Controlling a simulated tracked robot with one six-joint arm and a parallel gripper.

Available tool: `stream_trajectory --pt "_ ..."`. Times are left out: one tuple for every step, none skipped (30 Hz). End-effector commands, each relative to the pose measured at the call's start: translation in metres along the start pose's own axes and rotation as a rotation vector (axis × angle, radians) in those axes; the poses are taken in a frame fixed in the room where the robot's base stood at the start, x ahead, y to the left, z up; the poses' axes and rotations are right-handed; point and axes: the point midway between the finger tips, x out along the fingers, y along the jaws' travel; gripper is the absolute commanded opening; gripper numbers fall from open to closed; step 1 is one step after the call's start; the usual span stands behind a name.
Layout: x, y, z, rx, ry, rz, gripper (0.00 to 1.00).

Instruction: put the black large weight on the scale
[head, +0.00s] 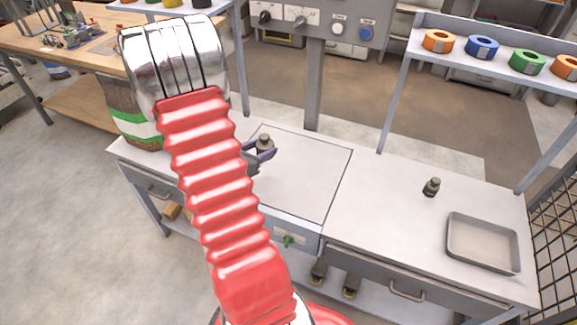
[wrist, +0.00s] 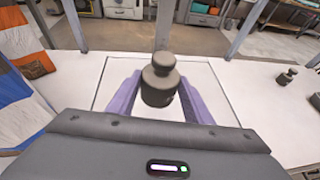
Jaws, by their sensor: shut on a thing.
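A dark weight (wrist: 159,86) with a knob on top is upright between the purple fingers of my gripper (wrist: 160,98) in the wrist view. In the head view the same weight (head: 264,143) shows beside my arm, with my gripper (head: 258,152) shut around it. It is over the scale plate (head: 310,165), a pale square set in the bench top. I cannot tell whether its base touches the plate. A smaller dark weight (head: 432,187) stands on the bench to the right; it also shows in the wrist view (wrist: 287,76).
A metal tray (head: 483,243) lies at the bench's right end. A shelf with tape rolls (head: 483,47) stands behind it. A striped bag (head: 128,112) is at the left, partly behind my arm. A control panel (head: 320,20) rises on a post behind the plate.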

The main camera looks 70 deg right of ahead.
Motion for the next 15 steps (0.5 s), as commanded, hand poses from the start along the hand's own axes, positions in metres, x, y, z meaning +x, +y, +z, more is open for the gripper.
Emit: stream_trajectory --pt "0.010 -0.013 0.004 0.015 -0.005 -0.035 0.00" --pt "0.015 -0.021 0.004 0.023 -0.005 -0.056 0.00" --pt "0.022 -0.031 0.005 0.032 -0.005 -0.082 0.00" --pt "0.026 -0.039 0.005 0.039 -0.006 -0.102 0.00" --pt "0.030 -0.046 0.006 0.045 -0.006 -0.120 0.00" --pt "0.036 -0.056 0.007 0.054 -0.007 -0.143 0.00" --pt "0.039 -0.062 0.007 0.059 -0.008 -0.159 0.00" --pt "0.042 -0.068 0.007 0.065 -0.008 -0.175 0.00" --pt "0.046 -0.075 0.008 0.071 -0.009 -0.192 0.00" --pt "0.048 -0.080 0.008 0.075 -0.009 -0.203 0.00" --pt "0.050 -0.084 0.008 0.078 -0.009 -0.212 0.00" --pt "0.052 -0.088 0.008 0.082 -0.009 -0.223 0.00" --pt "0.053 -0.090 0.008 0.084 -0.009 -0.229 0.00" --pt "0.054 -0.092 0.008 0.086 -0.009 -0.233 0.00" --pt "0.055 -0.094 0.008 0.087 -0.009 -0.237 0.00"
